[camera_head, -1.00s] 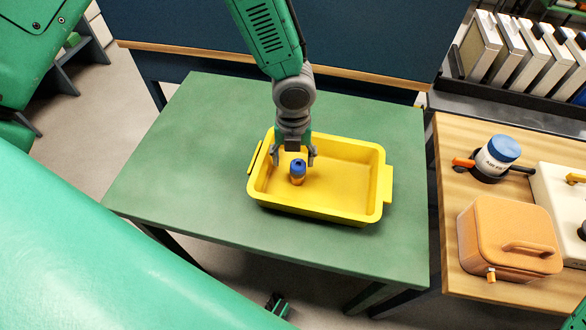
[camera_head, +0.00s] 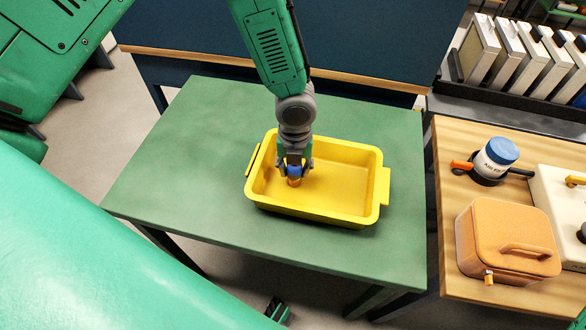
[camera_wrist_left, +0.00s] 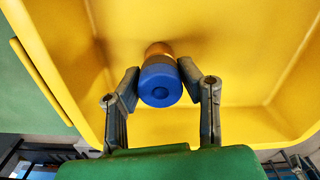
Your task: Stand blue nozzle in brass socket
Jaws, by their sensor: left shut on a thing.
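The blue nozzle (camera_head: 295,170) stands upright at the left part of the yellow tray (camera_head: 345,206), with a brass-coloured part (camera_head: 294,182) under it. My left gripper (camera_head: 295,168) reaches down from above and is shut on the blue nozzle. In the left wrist view the two fingers of my left gripper (camera_wrist_left: 161,88) press on opposite sides of the blue nozzle (camera_wrist_left: 160,84). The brass-coloured part (camera_wrist_left: 159,49) shows just beyond it; how far the nozzle sits in it I cannot tell. My right gripper is not in view.
The yellow tray stands on a green table (camera_head: 200,180) with free room on its left. To the right, a wooden table (camera_head: 450,150) bears an orange box (camera_head: 505,240), a blue-lidded jar (camera_head: 497,158) and a white case (camera_head: 560,205). Grey binders (camera_head: 515,55) stand behind.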

